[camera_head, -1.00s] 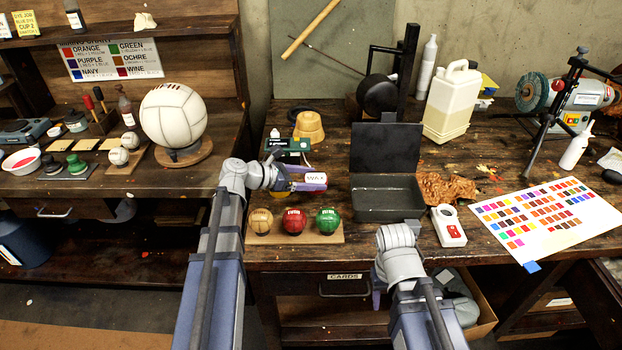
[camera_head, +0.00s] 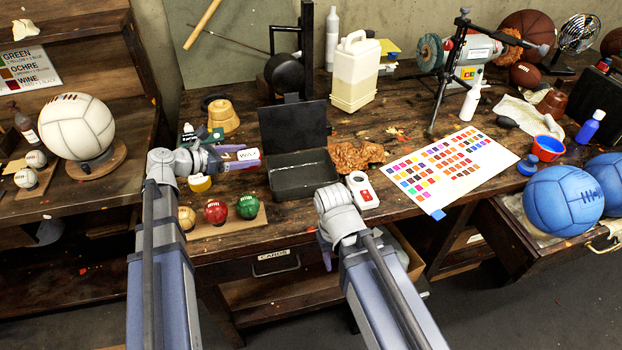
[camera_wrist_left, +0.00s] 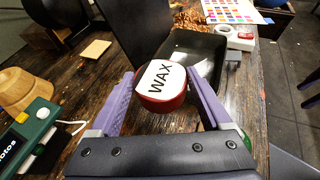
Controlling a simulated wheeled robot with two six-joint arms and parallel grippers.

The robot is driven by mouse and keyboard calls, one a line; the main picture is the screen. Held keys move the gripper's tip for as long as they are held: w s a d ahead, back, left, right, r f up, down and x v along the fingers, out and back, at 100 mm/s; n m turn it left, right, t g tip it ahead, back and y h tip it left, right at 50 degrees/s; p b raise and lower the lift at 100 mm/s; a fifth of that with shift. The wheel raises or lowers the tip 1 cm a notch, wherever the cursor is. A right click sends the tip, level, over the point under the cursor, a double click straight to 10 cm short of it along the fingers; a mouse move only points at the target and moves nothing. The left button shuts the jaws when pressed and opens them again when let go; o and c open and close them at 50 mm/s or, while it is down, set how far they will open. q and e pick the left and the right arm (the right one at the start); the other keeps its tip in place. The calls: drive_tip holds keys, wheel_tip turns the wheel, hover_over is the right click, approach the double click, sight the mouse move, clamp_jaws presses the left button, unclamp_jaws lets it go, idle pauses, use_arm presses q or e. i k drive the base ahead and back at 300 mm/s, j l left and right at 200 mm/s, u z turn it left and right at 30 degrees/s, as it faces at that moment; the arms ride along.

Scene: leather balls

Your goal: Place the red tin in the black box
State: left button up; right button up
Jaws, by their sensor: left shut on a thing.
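The red tin (camera_head: 247,155) has a white label that reads WAX in the left wrist view (camera_wrist_left: 160,82). My left gripper (camera_head: 230,157) is shut on it, with one purple finger on each side, to the left of the black box. The black box (camera_head: 305,188) stands on the bench with its lid (camera_head: 292,128) raised at the back. In the left wrist view the open box (camera_wrist_left: 213,42) lies just beyond the tin and looks empty. My right gripper (camera_head: 326,250) points down in front of the bench edge, mostly hidden behind its own arm.
Yellow, red (camera_head: 215,211) and green balls sit on a wooden board in front of the left gripper. A crumpled brown piece (camera_head: 357,155) and a white device (camera_head: 362,190) stand right of the box. A colour chart (camera_head: 440,170) lies farther right.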

sight(306, 180)
drive_tip(key=l, duration=2.2)
drive_tip(key=i+u, duration=0.05)
